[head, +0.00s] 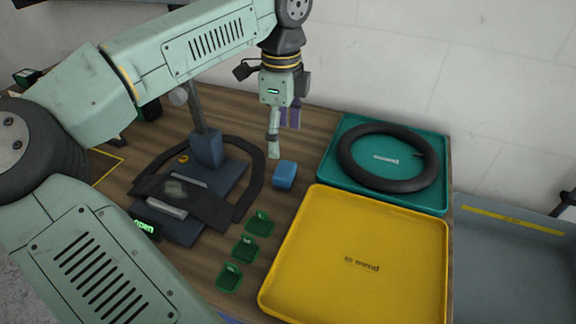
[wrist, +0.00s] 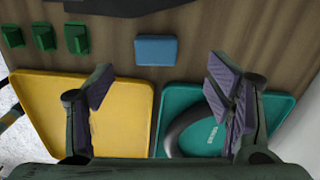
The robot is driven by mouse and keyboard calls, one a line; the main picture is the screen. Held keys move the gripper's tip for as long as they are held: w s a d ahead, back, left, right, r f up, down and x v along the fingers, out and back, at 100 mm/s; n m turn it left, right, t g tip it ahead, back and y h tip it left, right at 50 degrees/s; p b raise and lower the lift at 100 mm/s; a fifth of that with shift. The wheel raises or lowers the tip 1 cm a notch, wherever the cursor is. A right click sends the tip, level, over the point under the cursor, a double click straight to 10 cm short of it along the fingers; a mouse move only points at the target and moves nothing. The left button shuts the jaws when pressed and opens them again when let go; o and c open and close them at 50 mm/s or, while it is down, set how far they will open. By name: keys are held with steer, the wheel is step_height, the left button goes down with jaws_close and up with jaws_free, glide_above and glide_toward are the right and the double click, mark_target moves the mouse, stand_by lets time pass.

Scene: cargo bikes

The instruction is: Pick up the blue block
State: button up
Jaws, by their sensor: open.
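The blue block (head: 285,174) lies on the wooden table, between the dark stand and the trays. It also shows in the wrist view (wrist: 156,49), at the upper middle, beyond the fingertips. My gripper (head: 282,135) hangs over the table just behind the block in the head view. In the wrist view its two purple-padded fingers (wrist: 160,88) are spread wide with nothing between them. The gripper is open and apart from the block.
A yellow tray (head: 378,270) and a teal tray (head: 345,135) holding a black tyre (head: 350,165) stand to the right. A dark stand (head: 206,150) with a black ring is to the left.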

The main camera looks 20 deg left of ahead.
mark_target(285, 169)
steer(key=f+b, duration=0.1)
steer(key=f, duration=0.2)
steer(key=f+b, duration=0.2)
steer(key=f, duration=0.1)
steer(key=f+b, duration=0.1)
steer(key=f, duration=0.2)
steer(key=shift+s+d+f, duration=0.25)
steer(key=shift+d+f, duration=0.15)
steer(key=shift+r, duration=0.1)
steer(key=shift+c, duration=0.3)
steer(key=c, duration=1.2)
steer(key=shift+r, duration=0.1)
step_height(285, 169, up, 10)
steer(key=p, duration=0.5)
steer(key=o, duration=0.7)
steer(key=shift+c, duration=0.2)
steer(key=c, duration=0.5)
